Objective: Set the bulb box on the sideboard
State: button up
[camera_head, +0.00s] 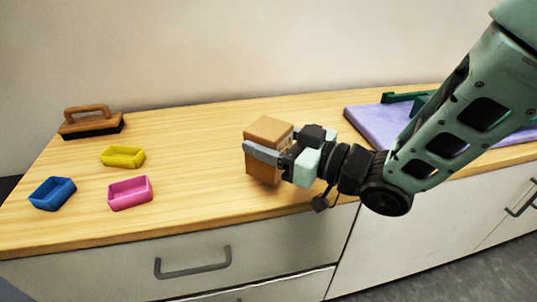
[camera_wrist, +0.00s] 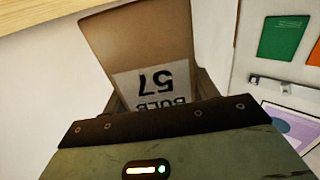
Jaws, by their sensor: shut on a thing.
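The bulb box (camera_head: 268,134) is a brown cardboard box in the middle of the head view, at the sideboard's front part. In the wrist view the box (camera_wrist: 140,45) shows a white label reading "BULB 57", upside down. My gripper (camera_head: 270,154) is shut on the box, with one grey finger across its near side; the other finger is mostly hidden. The sideboard (camera_head: 200,130) has a light wooden top and pale drawer fronts. I cannot tell whether the underside of the box touches the top.
A brush (camera_head: 91,122) stands at the back left. Yellow (camera_head: 122,156), pink (camera_head: 130,193) and blue (camera_head: 52,193) trays lie at the left. A purple mat (camera_head: 375,125) with a green item (camera_head: 405,97) lies at the right. The wood between trays and box is clear.

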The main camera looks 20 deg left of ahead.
jog(key=shift+f+b, duration=0.35)
jog(key=shift+f, duration=1.1)
jog(key=shift+f, duration=0.1)
jog(key=o, duration=1)
jog(key=shift+r, duration=0.2)
jog(key=p+v, duration=0.1)
jog(key=v, duration=1.1)
